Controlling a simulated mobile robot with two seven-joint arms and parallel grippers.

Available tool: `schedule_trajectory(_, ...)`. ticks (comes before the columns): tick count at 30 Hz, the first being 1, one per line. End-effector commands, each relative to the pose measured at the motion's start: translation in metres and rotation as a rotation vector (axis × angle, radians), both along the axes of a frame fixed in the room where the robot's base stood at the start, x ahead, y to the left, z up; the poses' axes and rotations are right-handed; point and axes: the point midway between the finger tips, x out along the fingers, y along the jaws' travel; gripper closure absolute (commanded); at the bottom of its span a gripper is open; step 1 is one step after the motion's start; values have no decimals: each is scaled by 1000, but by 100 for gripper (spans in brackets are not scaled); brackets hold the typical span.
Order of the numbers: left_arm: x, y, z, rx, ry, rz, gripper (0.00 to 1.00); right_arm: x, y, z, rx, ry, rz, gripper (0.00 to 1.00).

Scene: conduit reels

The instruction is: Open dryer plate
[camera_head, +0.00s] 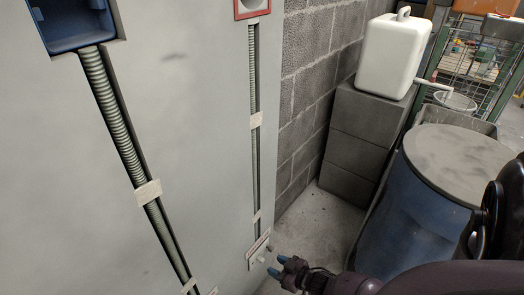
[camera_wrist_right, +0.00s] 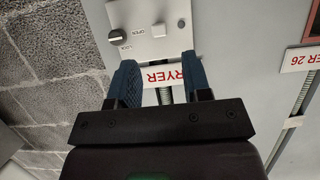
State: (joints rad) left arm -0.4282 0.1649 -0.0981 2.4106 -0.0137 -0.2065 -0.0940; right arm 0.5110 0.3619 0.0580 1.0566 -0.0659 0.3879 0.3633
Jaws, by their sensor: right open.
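The dryer plate (camera_head: 258,246) is a small pale plate low on the grey wall panel, at the foot of the right conduit slot. A red-lettered label (camera_wrist_right: 162,76), partly hidden and reading "RYER", shows between my fingers. My right gripper (camera_head: 280,267), with blue fingertips, is open and empty, just right of and below the plate. It also shows in the right wrist view (camera_wrist_right: 160,72). My left gripper is out of view.
A ribbed conduit (camera_head: 118,124) and a thinner one (camera_head: 254,80) run down the panel. A block wall (camera_head: 307,85), stacked grey blocks (camera_head: 352,145) with a white canister (camera_head: 393,55), and a blue barrel (camera_head: 420,215) stand to the right. Bare floor (camera_head: 322,222) lies between.

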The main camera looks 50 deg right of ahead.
Motion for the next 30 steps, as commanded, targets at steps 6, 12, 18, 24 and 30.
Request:
schedule_trajectory(6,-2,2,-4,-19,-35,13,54,28,2,-18,-1,7,0,55)
schedule_trajectory(12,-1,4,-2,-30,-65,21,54,46,4,-23,1,5,0,55)
schedule_trajectory(18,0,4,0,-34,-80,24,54,53,4,-23,0,2,0,55)
schedule_trajectory(24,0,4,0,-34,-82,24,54,53,4,-22,0,2,0,55)
schedule_trajectory(30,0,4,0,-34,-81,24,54,53,4,-23,0,2,0,84)
